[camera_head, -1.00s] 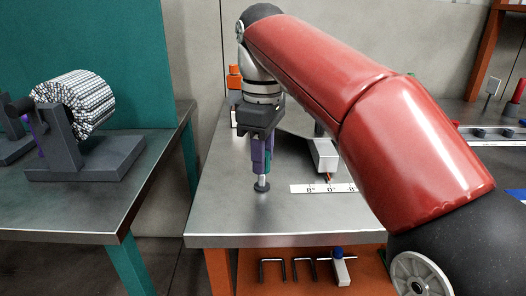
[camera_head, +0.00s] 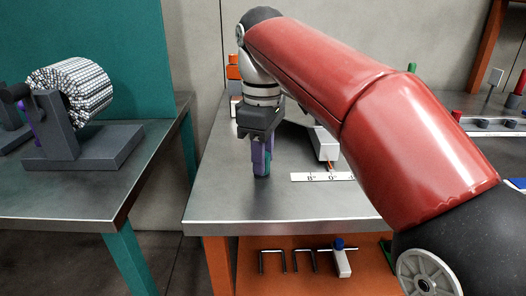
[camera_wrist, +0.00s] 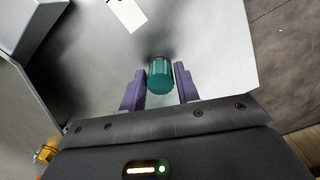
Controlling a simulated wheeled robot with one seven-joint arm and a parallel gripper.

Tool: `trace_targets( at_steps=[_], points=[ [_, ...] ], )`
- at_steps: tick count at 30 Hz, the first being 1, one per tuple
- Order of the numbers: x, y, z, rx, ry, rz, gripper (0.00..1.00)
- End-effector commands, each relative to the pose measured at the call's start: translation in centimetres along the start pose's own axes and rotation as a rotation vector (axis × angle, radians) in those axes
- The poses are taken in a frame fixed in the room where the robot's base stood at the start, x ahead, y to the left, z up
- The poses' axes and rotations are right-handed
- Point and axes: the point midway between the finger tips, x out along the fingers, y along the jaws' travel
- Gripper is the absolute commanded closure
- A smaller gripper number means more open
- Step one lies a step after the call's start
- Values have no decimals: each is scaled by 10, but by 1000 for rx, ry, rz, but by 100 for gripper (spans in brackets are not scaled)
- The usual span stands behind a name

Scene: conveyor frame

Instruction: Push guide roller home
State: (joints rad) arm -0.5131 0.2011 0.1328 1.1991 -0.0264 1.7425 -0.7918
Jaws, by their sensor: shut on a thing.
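My gripper (camera_head: 262,170) points straight down over the front left part of the metal table. Its purple fingers are shut on a teal cylinder, which looks like the guide roller. The teal cylinder shows a little between the fingers in the head view (camera_head: 268,163). In the wrist view its rounded end (camera_wrist: 160,76) stands between the two purple fingers (camera_wrist: 160,85). The fingertips are very close to the tabletop. The lower end of the cylinder and any seat under it are hidden, so I cannot tell how deep it sits.
The metal table (camera_head: 225,205) is clear around the gripper. A ruler strip (camera_head: 320,177) and a pale block (camera_head: 325,145) lie to the right. A dark stand with a ribbed roller (camera_head: 75,90) is on the left bench. Hooks (camera_head: 272,262) sit on the orange shelf below.

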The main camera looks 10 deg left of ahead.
Motion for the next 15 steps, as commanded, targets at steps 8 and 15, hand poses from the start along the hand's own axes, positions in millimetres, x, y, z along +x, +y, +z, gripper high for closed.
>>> trace_targets(
  at_steps=[8, 15],
  points=[
    [8, 0, 0, 0, 0, 0, 91],
    [8, 0, 0, 0, -1, -1, 91]
  ],
)
